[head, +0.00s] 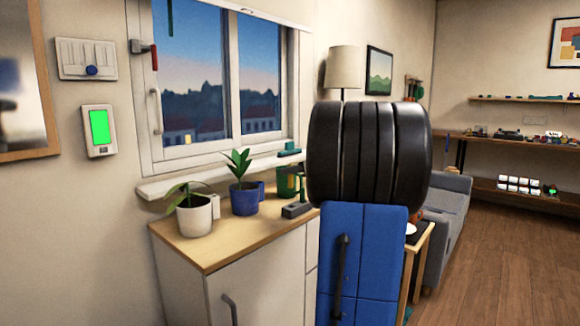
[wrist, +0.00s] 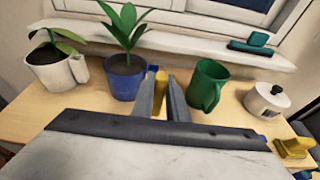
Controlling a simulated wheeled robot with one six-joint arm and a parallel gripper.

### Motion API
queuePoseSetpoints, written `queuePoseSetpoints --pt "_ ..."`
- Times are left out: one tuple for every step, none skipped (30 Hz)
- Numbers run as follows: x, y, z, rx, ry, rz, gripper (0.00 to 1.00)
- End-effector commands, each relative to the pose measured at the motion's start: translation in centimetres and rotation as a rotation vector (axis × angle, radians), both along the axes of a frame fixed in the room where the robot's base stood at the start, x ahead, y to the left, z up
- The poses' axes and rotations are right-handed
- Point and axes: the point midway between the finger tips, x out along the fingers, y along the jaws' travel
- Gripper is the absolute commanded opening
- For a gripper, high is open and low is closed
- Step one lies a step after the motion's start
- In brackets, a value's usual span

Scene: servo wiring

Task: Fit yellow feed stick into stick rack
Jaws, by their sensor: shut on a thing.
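My gripper (wrist: 160,98) is shut on the yellow feed stick (wrist: 159,88) in the wrist view. The stick stands up between the two grey fingers; its lower part is hidden. Beyond the fingers, the blue pot (wrist: 126,82) with a leafy plant is on the left and the green mug (wrist: 207,86) on the right. I cannot tell for sure which thing is the stick rack. A teal piece (wrist: 252,46) on the window sill could be it; it also shows in the head view (head: 289,151). The stick cannot be made out in the head view.
A white pot (head: 194,216) with a plant stands on the wooden cabinet top (head: 225,238), left of the blue pot. A white lidded pot (wrist: 266,101) and a yellow object (wrist: 294,148) are at the right. The window sill (wrist: 180,42) runs along the back.

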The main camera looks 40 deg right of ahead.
Motion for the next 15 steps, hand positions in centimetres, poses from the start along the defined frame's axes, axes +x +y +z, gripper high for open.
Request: queuePoseSetpoints --pt "-0.01 0.00 -0.13 0.000 0.000 0.000 0.00" --pt "-0.02 0.00 -0.16 0.000 0.000 0.000 0.00" --pt "-0.03 0.00 -0.19 0.000 0.000 0.000 0.00" --pt "-0.03 0.00 -0.19 0.000 0.000 0.000 0.00" --pt "-0.03 0.00 -0.19 0.000 0.000 0.000 0.00" --pt "-0.02 0.00 -0.18 0.000 0.000 0.000 0.00" --pt "-0.02 -0.01 -0.18 0.000 0.000 0.000 0.00" --pt "-0.02 -0.01 -0.17 0.000 0.000 0.000 0.00" --pt "-0.02 -0.01 -0.17 0.000 0.000 0.000 0.00" --pt "-0.03 -0.01 -0.16 0.000 0.000 -0.001 0.00" --pt "-0.03 0.00 -0.16 0.000 0.000 -0.002 0.00" --pt "-0.03 0.00 -0.19 0.001 0.000 -0.003 0.00" --pt "-0.03 -0.01 -0.25 0.001 0.000 -0.003 0.00" --pt "-0.03 -0.01 -0.33 0.001 0.001 -0.002 0.00" --pt "-0.02 -0.01 -0.47 0.001 0.001 -0.002 0.00"
